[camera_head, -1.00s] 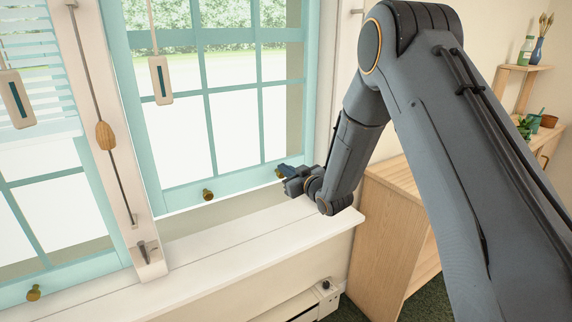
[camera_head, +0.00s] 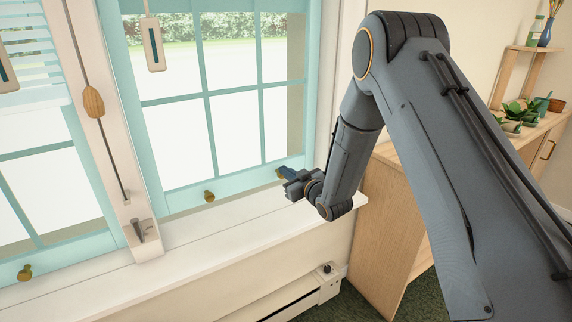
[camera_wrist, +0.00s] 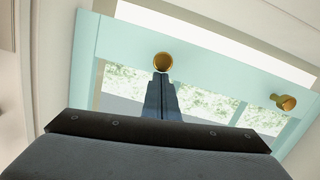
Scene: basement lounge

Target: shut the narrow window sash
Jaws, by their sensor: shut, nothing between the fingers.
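The narrow sash (camera_head: 182,196) is the pale turquoise lower frame of the right window, with two brass knobs on its bottom rail. A thin gap shows between that rail and the white sill (camera_head: 230,232). My gripper (camera_head: 285,173) is shut and empty at the rail's right end, beside the right knob, which it partly hides. In the wrist view, my closed fingertips (camera_wrist: 162,78) point at a brass knob (camera_wrist: 163,62) on the rail (camera_wrist: 215,65) and overlap its edge. I cannot tell whether they touch. The other knob (camera_wrist: 284,102) is clear at the right.
A second turquoise window (camera_head: 60,258) stands at left, past a white post with a wooden cord toggle (camera_head: 94,102). A blind pull (camera_head: 153,45) hangs before the right window. A wooden cabinet (camera_head: 375,230) stands right of the sill, and a white heater (camera_head: 300,298) is below.

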